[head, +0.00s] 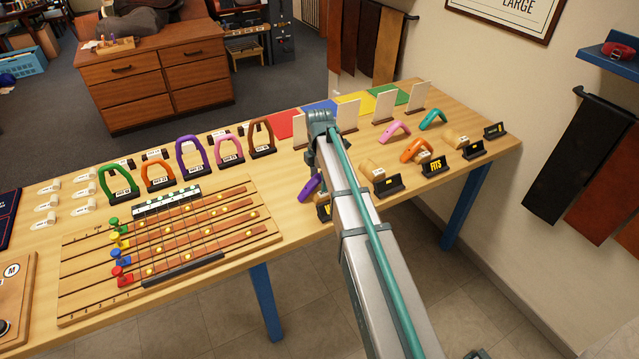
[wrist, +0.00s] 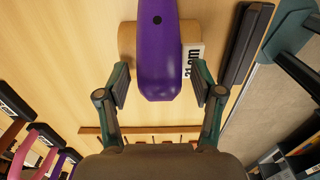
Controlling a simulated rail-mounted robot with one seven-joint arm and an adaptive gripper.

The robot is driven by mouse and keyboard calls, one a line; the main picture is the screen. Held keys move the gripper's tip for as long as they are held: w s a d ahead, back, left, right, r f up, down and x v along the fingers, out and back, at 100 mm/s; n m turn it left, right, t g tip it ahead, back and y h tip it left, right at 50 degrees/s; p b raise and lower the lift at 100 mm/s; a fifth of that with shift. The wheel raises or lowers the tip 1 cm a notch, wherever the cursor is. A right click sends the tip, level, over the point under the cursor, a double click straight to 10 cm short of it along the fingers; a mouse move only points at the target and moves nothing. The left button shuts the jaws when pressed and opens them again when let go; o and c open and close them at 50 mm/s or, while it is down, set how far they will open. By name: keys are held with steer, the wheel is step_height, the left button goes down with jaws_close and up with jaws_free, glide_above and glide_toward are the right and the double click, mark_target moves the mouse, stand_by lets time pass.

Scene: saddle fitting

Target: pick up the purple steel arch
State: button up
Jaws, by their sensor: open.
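A purple arch (wrist: 160,60) lies over a wooden roll-shaped block in the wrist view, its near end between my fingers. My gripper (wrist: 161,88) is open, one finger on each side of the arch, with a visible gap on both sides. I cannot tell how far above the table the fingertips are. In the head view the purple arch (head: 311,188) shows only partly beside my arm, which hides the rest and my gripper. Another, larger purple arch (head: 191,155) stands upright on a black base in the row at the left.
Orange (head: 416,150), pink (head: 396,131) and teal (head: 433,119) arches sit to the right on the table. Black label stands (head: 389,186) line the front edge; one (wrist: 246,45) is right of the gripper. A slotted wooden board (head: 170,240) lies left.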

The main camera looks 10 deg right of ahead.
steer(key=shift+f, duration=0.15)
jaws_close()
stand_by(0.5)
